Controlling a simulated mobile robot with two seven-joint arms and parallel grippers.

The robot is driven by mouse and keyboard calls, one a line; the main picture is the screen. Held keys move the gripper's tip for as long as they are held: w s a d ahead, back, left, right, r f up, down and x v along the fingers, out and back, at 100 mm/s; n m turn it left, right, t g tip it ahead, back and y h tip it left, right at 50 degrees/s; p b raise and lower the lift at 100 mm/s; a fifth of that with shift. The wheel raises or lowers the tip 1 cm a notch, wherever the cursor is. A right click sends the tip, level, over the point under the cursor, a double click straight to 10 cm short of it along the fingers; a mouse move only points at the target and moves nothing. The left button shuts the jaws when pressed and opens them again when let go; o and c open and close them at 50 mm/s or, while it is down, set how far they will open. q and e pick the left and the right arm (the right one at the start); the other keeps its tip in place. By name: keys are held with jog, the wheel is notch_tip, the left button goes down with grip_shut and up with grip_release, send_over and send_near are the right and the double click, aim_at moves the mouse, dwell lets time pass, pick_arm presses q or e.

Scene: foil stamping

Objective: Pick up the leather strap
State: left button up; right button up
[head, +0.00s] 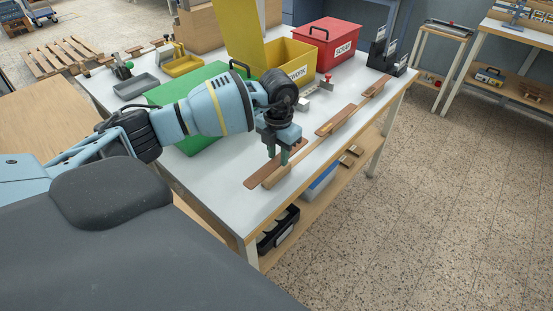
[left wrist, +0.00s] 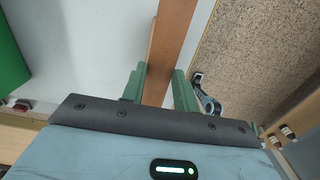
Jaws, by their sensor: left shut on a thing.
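A flat brown leather strap (head: 259,178) is at the near front edge of the white table, beside and partly over a pale wooden strip (head: 276,180). My left gripper (head: 278,155) points down over it with green fingers. In the left wrist view the strap (left wrist: 170,45) runs lengthwise between the two fingers (left wrist: 158,90), and the gripper is shut on it. I cannot tell whether the strap touches the wood below. Two more brown straps, a middle one (head: 336,120) and a far one (head: 376,86), lie along the same edge. My right gripper is not in view.
A yellow open box (head: 296,72) and a red scrap box (head: 335,33) stand at the back of the table (head: 235,205). A lower shelf (head: 318,192) holds bins. The front right floor is clear.

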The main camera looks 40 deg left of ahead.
pick_arm(q)
jog(key=s+d, duration=0.1)
jog(key=d, duration=0.6)
jog(key=s+d+r, duration=0.1)
jog(key=s+d, duration=0.1)
jog(key=d, duration=0.6)
jog(key=shift+s+b, duration=0.25)
jog(key=shift+b, duration=0.1)
